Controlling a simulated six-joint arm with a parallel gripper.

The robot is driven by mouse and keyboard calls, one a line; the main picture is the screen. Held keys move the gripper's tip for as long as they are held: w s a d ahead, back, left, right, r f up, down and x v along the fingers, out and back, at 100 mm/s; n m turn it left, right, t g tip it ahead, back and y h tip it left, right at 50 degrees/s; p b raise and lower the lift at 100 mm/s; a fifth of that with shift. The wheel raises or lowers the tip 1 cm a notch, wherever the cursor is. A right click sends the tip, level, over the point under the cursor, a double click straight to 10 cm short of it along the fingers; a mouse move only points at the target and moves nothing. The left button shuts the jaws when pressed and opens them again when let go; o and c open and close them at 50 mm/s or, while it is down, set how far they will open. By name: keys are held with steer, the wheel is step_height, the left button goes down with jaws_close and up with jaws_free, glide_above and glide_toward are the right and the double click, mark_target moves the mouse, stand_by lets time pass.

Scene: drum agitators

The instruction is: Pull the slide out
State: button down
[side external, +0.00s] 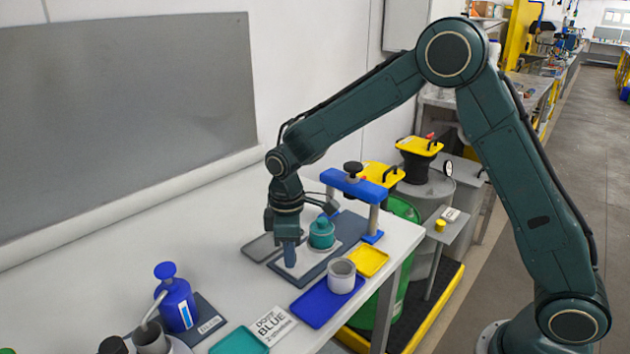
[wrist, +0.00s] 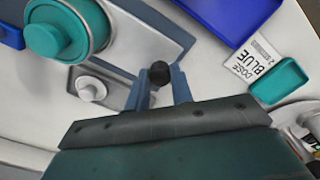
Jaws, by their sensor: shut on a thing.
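My gripper (wrist: 160,84) is shut on a small black knob (wrist: 160,70), which shows between its blue fingertips in the wrist view. The knob stands at the edge of a dark grey-blue base (wrist: 172,36) with a light plate (wrist: 122,30) inside it. Which part is the slide is hard to tell. In the side view my gripper (side external: 290,256) points down over the same base (side external: 312,277), and the knob is hidden. A teal lidded pot (side external: 321,232) stands on the base beside my gripper; it also shows in the wrist view (wrist: 58,32).
A blue press frame (side external: 352,186) stands behind the pot. A blue tray (side external: 312,306) with a grey cup (side external: 341,277), a yellow tray (side external: 370,262), a "DOSE BLUE" card (side external: 272,325) and a teal tray (side external: 238,342) lie nearby. A blue pump bottle (side external: 176,303) stands left.

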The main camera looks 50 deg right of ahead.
steer(key=shift+a, duration=0.35)
steer(key=c, duration=1.5)
jaws_free()
steer(key=o, duration=0.3)
steer(key=shift+d+r, duration=0.1)
step_height(320, 180, up, 14)
